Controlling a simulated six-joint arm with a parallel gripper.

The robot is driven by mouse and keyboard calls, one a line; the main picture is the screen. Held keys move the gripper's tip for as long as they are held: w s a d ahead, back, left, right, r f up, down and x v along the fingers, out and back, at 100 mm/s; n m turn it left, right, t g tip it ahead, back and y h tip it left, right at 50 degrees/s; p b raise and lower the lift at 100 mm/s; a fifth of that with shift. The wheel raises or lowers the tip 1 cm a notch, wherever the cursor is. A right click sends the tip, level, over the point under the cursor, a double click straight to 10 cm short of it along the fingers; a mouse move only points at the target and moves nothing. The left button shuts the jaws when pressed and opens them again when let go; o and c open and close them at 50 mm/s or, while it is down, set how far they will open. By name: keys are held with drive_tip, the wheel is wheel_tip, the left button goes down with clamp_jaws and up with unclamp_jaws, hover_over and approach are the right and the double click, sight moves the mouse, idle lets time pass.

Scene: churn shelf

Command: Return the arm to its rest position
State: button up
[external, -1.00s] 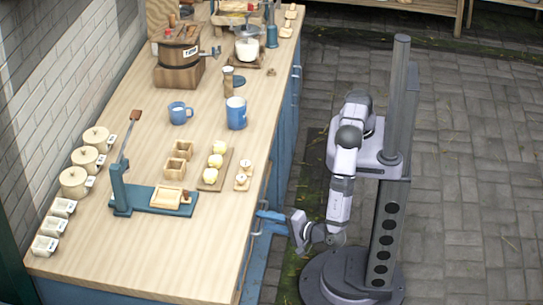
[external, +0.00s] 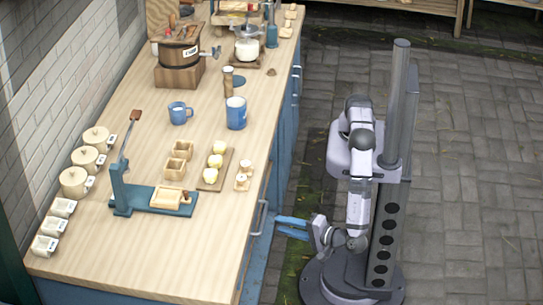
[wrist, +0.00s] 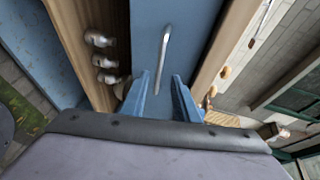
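My gripper (external: 279,225) is in front of the blue counter's side, at the lower middle of the external view. Its two blue fingers point left toward a metal handle (external: 259,217) on the counter front and are apart from it. In the wrist view, the fingers (wrist: 161,78) are spread with nothing held between them. The handle (wrist: 165,47) lies beyond the fingertips on a blue front panel (wrist: 190,35). My arm hangs bent beside its column, with the forearm low near the base.
The wooden counter (external: 215,265) holds a blue mug (external: 178,114), a blue canister (external: 236,114), a press with a teal base (external: 150,199) and a wooden churn (external: 180,65). Several small pale objects (wrist: 105,62) show left of the panel in the wrist view. Paved floor to the right is open.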

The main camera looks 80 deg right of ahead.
idle(0.3)
drive_tip(key=w+d+r+n+g+y, duration=0.1)
drive_tip(key=d+r+n+g+y, duration=0.2)
drive_tip(key=d+n+g, duration=1.15)
drive_tip(key=w+d+r+n+y, duration=0.2)
drive_tip(key=d+n, duration=0.6)
drive_tip(key=d, duration=1.7)
wheel_tip(320, 180, up, 13)
drive_tip(key=y+p, duration=0.1)
drive_tip(key=p, duration=1.1)
drive_tip(key=shift+s+m+p, duration=0.3)
drive_tip(key=shift+m+p, duration=0.05)
